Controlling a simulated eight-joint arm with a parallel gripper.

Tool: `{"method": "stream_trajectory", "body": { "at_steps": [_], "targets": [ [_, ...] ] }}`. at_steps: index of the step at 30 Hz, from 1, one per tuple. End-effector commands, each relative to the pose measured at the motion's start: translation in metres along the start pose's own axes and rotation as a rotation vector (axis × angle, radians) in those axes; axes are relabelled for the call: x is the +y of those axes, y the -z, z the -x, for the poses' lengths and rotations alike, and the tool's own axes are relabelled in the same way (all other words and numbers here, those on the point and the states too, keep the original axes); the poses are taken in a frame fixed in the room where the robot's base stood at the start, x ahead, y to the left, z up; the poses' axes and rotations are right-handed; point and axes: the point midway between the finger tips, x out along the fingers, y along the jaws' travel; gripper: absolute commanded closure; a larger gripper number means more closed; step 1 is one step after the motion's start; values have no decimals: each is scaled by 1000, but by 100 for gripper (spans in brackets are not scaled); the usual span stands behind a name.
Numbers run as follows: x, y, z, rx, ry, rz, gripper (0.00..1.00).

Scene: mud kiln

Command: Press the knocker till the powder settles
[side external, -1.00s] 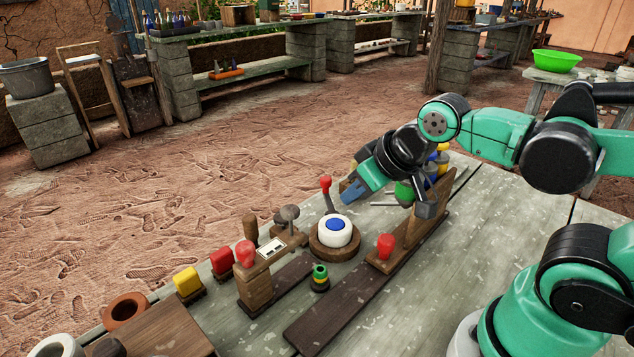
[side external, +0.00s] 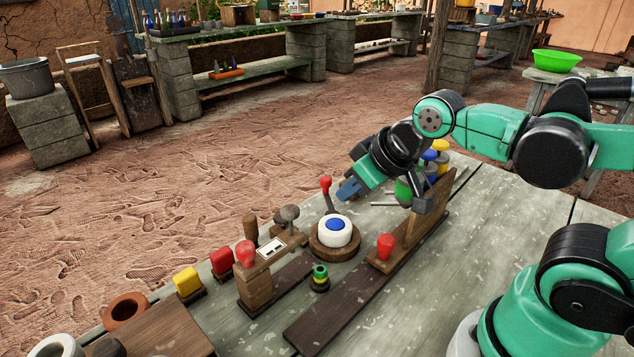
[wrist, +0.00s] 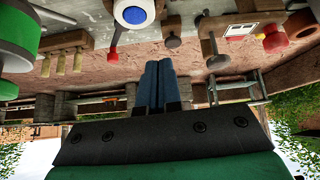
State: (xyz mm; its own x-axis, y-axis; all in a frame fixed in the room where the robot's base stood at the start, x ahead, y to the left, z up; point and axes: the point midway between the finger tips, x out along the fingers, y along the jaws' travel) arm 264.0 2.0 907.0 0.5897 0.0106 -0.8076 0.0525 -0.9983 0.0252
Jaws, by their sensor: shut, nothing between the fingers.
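A round white piece with a blue button (side external: 335,225) sits on a brown wooden disc on the table; it also shows upside down at the top of the wrist view (wrist: 133,14). A grey mushroom-shaped knob (side external: 289,213) stands just left of it on a wooden block with a white label. I cannot tell for certain which one is the knocker, and I cannot make out any powder. My gripper (side external: 347,190) is shut and empty, in the air behind and above the white piece. Its blue fingers lie together in the wrist view (wrist: 154,88).
A lever with a red knob (side external: 326,182) stands close left of my fingers. A red button (side external: 386,241) on a wooden rail, a red-topped post (side external: 245,252), red and yellow blocks (side external: 187,281) and a small green-yellow piece (side external: 320,276) stand around.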

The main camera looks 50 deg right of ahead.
Motion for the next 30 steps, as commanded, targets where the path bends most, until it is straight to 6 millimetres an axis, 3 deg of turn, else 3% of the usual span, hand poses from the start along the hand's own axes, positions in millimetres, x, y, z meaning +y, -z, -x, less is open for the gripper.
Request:
{"method": "stream_trajectory", "body": {
  "at_steps": [9, 15, 21, 30],
  "targets": [
    [-8, 62, -25, 102, 51, 469, 100],
    [-12, 93, -48, 174, 52, 741, 100],
    [-13, 105, -59, 207, 46, 867, 100],
    [-13, 106, -60, 210, 44, 881, 100]
  ]
}}
